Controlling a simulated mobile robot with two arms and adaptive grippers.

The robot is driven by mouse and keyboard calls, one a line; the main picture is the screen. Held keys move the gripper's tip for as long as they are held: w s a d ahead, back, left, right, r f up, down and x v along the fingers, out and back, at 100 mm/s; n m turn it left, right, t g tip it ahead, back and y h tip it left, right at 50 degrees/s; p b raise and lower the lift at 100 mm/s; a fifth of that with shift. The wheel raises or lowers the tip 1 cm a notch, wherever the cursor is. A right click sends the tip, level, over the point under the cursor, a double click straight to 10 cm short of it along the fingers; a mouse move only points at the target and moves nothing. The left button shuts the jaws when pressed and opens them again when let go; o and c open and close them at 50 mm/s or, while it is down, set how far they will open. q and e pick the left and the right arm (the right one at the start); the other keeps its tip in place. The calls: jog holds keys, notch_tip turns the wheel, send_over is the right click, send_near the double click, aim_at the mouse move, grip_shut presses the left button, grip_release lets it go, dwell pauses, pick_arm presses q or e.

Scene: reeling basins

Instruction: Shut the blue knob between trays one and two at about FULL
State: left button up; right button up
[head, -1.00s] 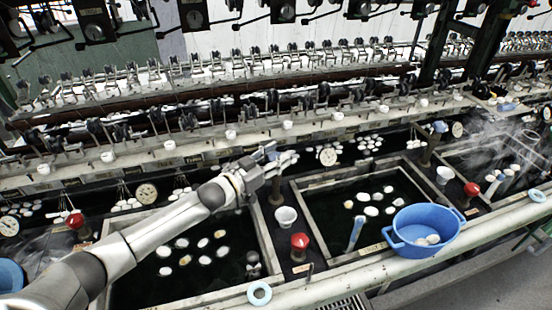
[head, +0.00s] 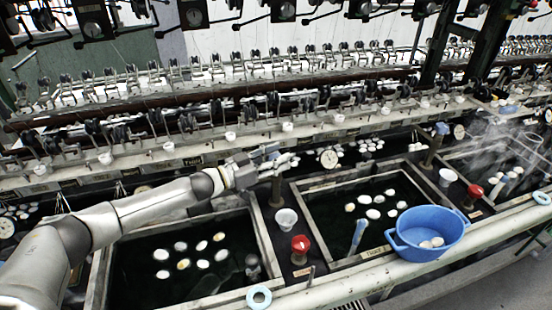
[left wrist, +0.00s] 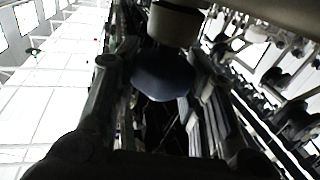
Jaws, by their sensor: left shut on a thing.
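The blue knob (left wrist: 162,78) sits between the two fingers of my left gripper in the left wrist view. In the head view my left gripper (head: 277,161) is shut on this knob at the top of a dark post (head: 277,190). The post stands between the left dark-water tray (head: 262,232) and the middle tray (head: 305,232). Fingers hide most of the knob in the head view, and I cannot read any FULL mark or the knob's angle. My right gripper is not in view.
White cocoons float in both trays. A white cup (head: 286,220) and a red knob (head: 300,245) stand between the trays. A blue basin (head: 428,247) rests at the front right. Another blue knob (head: 440,128) tops a post farther right. Reeling machinery lines the back.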

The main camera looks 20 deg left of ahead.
pick_arm(q)
jog(key=o, duration=1)
jog(key=v, duration=1.2)
